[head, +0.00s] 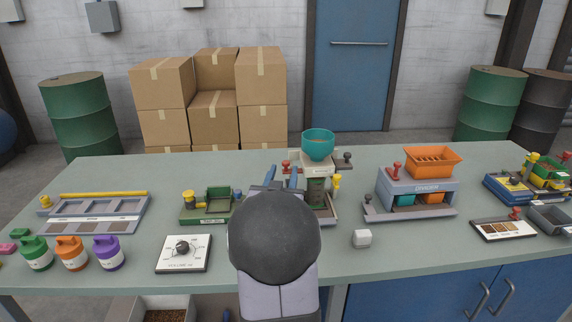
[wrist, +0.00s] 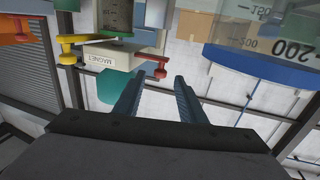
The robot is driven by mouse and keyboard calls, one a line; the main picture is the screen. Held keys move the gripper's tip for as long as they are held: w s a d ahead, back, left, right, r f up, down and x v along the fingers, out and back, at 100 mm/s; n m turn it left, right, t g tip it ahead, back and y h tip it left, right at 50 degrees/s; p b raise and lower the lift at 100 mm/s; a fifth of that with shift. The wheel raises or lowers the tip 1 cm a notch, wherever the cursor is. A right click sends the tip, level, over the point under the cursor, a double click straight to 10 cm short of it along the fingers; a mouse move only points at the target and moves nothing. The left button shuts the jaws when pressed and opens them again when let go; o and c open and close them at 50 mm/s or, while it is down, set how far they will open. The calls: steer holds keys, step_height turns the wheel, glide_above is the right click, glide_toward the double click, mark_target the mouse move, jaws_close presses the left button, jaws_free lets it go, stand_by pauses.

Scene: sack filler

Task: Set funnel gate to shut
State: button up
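A teal funnel (head: 318,147) sits on top of a stand in the middle of the table. A red handle (head: 286,167) is at the stand's left, a dark knob (head: 347,157) at its right, and a yellow handle (head: 336,181) lower right. I cannot tell which one works the gate, or the gate's position. My gripper (head: 282,176) is in front of the stand, left of its middle. The wrist view shows its two blue fingers (wrist: 158,97) apart with nothing between them. A red handle (wrist: 160,69) shows just beyond the fingers, apart from them.
A green tray unit (head: 208,207) with a yellow knob stands left of the stand, and a grey divider (head: 418,188) with an orange hopper stands right. A white cube (head: 362,238) and a dial box (head: 184,253) lie in front.

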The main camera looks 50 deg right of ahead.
mark_target(285, 166)
steer(key=shift+p+x, duration=0.6)
steer(key=shift+x, duration=2.3)
jaws_close()
